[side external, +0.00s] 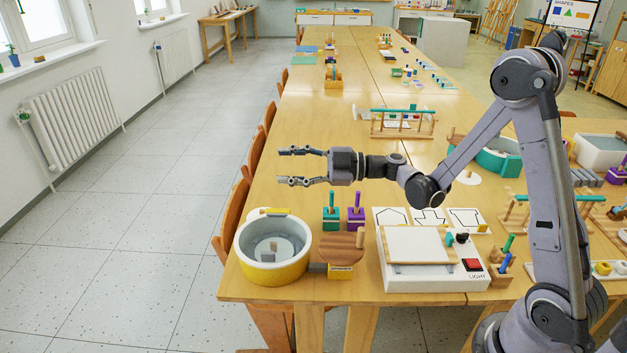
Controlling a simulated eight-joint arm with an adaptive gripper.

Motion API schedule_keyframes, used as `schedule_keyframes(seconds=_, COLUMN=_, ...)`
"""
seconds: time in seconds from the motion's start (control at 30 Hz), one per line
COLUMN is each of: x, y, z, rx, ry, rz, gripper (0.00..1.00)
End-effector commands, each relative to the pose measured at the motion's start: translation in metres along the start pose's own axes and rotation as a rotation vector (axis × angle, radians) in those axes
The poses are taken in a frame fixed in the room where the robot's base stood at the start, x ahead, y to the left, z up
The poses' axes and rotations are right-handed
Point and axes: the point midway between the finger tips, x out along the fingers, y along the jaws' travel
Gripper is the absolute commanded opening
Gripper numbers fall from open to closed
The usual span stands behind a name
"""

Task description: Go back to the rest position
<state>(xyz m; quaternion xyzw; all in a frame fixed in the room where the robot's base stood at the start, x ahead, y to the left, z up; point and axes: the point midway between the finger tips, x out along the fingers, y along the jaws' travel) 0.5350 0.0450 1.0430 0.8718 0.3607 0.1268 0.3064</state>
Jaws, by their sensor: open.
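My gripper (292,166) is in the side external view, raised above the left part of the near table end. Its two fingers point left and stand apart, with nothing between them. The arm reaches left from my base at the lower right, with the elbow bent high. Below the gripper are a yellow and white round tub (243,262) with small grey pieces inside, a green block (331,222) and a purple block (355,221) with upright handles. The gripper appears apart from all of them.
A white light box (440,283) with a red switch is on the table (345,105) near my arm. A wooden rack (401,134) with a green bar stands behind the gripper. A teal tub (492,163) is behind the forearm. Chairs (232,213) line the left edge. The left floor is clear.

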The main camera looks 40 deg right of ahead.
Motion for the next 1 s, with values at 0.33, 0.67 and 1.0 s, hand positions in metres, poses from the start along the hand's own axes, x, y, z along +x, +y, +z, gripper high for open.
schedule_keyframes(seconds=0.33, x=0.0, y=0.0, z=-0.001, rx=0.005, ry=-0.003, rz=-0.003, gripper=0.49)
schedule_keyframes(seconds=0.67, x=-0.003, y=-0.031, z=-0.026, rx=0.263, ry=-0.211, rz=-0.144, gripper=0.49)
schedule_keyframes(seconds=1.0, x=-0.047, y=-0.079, z=-0.049, rx=0.603, ry=-0.598, rz=-0.17, gripper=0.49)
